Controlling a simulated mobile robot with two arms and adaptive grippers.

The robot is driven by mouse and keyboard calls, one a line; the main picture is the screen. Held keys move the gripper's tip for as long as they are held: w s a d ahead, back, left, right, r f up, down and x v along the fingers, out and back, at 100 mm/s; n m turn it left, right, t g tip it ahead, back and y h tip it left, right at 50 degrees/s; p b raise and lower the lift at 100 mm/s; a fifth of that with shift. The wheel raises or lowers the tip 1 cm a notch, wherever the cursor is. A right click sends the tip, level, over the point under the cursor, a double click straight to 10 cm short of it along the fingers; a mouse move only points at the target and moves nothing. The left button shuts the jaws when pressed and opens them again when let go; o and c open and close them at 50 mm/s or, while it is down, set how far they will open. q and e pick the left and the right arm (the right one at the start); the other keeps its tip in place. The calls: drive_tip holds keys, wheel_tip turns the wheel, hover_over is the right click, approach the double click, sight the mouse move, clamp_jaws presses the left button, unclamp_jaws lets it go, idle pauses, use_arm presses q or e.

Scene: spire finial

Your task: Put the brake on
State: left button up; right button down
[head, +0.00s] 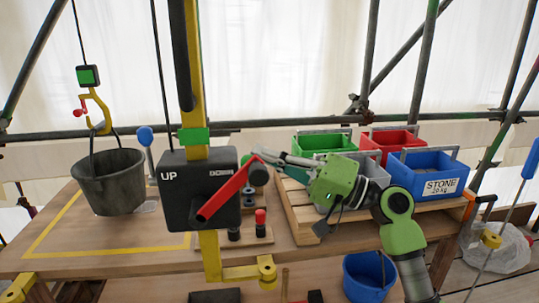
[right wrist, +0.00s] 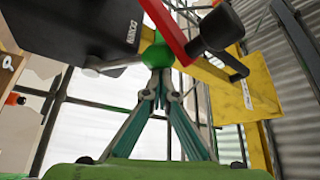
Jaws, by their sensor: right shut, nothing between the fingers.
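The black winch box (head: 200,190) marked UP and DOWN stands on a yellow post, with a red crank arm (head: 228,192) slanting across its front. The crank ends in a dark knob (head: 258,175). My right gripper (head: 262,153) is shut and empty, its tips by the upper end of the crank. In the right wrist view the shut fingers (right wrist: 160,85) point at a green ball (right wrist: 157,57) on a thin rod beside the box. I cannot tell whether they touch it. No part is labelled as the brake. My left gripper is not in view.
A dark bucket (head: 108,182) hangs from a yellow hook (head: 99,108) at left. Green, red, grey and blue crates (head: 425,178) stand on a pallet at right, beyond my right arm. A blue bucket (head: 368,278) is below. Scaffold tubes cross behind.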

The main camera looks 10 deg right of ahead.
drive_tip(key=shift+s+a+f, duration=0.1)
drive_tip(key=shift+a+f, duration=0.05)
drive_tip(key=shift+f, duration=0.1)
drive_tip(key=v, duration=1.2)
drive_tip(key=shift+r, duration=0.2)
